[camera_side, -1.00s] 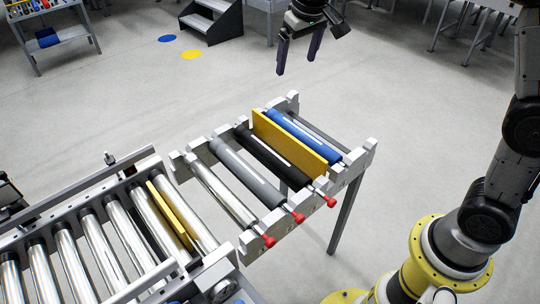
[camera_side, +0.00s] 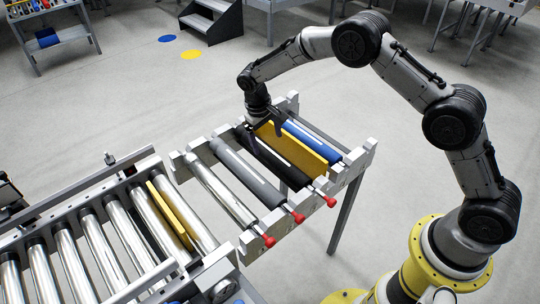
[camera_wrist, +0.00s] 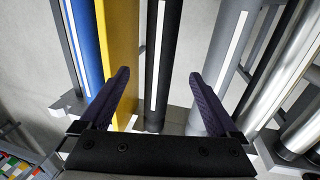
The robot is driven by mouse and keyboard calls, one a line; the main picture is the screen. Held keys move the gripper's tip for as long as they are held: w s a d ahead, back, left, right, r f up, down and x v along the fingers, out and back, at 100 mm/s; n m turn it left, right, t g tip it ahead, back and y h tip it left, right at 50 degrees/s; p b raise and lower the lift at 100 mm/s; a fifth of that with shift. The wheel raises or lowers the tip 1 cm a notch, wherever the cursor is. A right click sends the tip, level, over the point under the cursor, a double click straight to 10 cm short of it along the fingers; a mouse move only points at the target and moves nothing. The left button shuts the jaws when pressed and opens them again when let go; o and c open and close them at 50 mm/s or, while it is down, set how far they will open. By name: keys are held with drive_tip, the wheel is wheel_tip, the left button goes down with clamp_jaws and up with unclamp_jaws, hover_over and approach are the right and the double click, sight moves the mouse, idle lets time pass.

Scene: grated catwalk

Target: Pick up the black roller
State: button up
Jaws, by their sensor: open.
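The black roller (camera_side: 276,161) lies in the rack between the grey roller and the yellow divider plate. In the wrist view the black roller (camera_wrist: 158,70) carries a white stripe and runs up the picture between my fingers. My gripper (camera_side: 264,137) is over the far end of the black roller in the side view. Its two dark fingers (camera_wrist: 158,98) are open, one on each side of the roller, with gaps between. The left finger overlaps the yellow plate and the right one overlaps the grey roller in the wrist view. How far the fingertips are above the roller I cannot tell.
The yellow plate (camera_side: 305,146) stands between the black and blue roller (camera_side: 312,138). The grey roller (camera_side: 245,172) and a shiny metal roller (camera_side: 222,190) lie to the left. Red knobs (camera_side: 299,218) stick out at the near ends. A roller conveyor (camera_side: 100,240) stands at lower left.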

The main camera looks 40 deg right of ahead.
sight(269, 151)
drive_tip(key=shift+w+d+f, duration=0.1)
drive_tip(key=shift+d+f, duration=0.15)
drive_tip(key=shift+f, duration=0.95)
drive_tip(key=shift+w+d+f, duration=0.1)
drive_tip(key=shift+d+f, duration=0.15)
drive_tip(key=shift+f, duration=0.9)
drive_tip(key=shift+w+d+f, duration=0.1)
drive_tip(key=shift+d+f, duration=0.15)
drive_tip(key=shift+f, duration=0.95)
clamp_jaws()
drive_tip(key=shift+r, duration=0.1)
